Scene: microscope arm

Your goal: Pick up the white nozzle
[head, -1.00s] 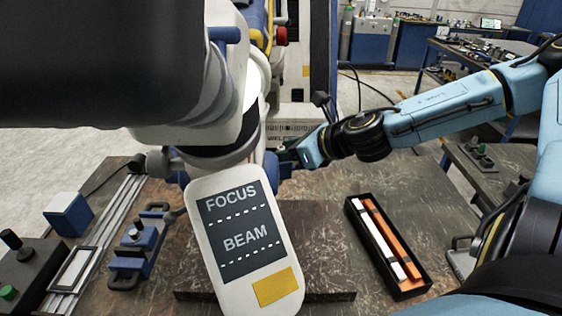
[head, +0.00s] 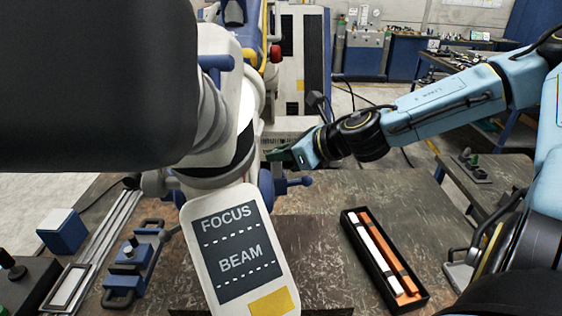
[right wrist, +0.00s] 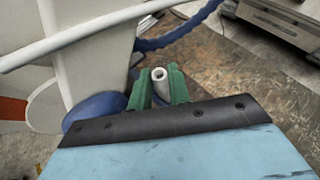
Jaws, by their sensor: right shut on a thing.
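The white nozzle (right wrist: 159,75) is a small light tube with a dark hole in its end. In the right wrist view it sits between the green fingers of my right gripper (right wrist: 160,80), which are shut on it. In the head view my right gripper (head: 279,156) is just right of the microscope arm, above a blue knob (head: 294,182); the nozzle cannot be made out there. The white microscope arm (head: 236,235) carries a dark panel marked FOCUS and BEAM. My left gripper is not in view.
A black tray (head: 417,296) holding a white bar and an orange bar lies on the brown bench, right of the microscope. A blue clamp (head: 130,258), a rail and a blue block (head: 62,231) lie at left. The bench between microscope and tray is clear.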

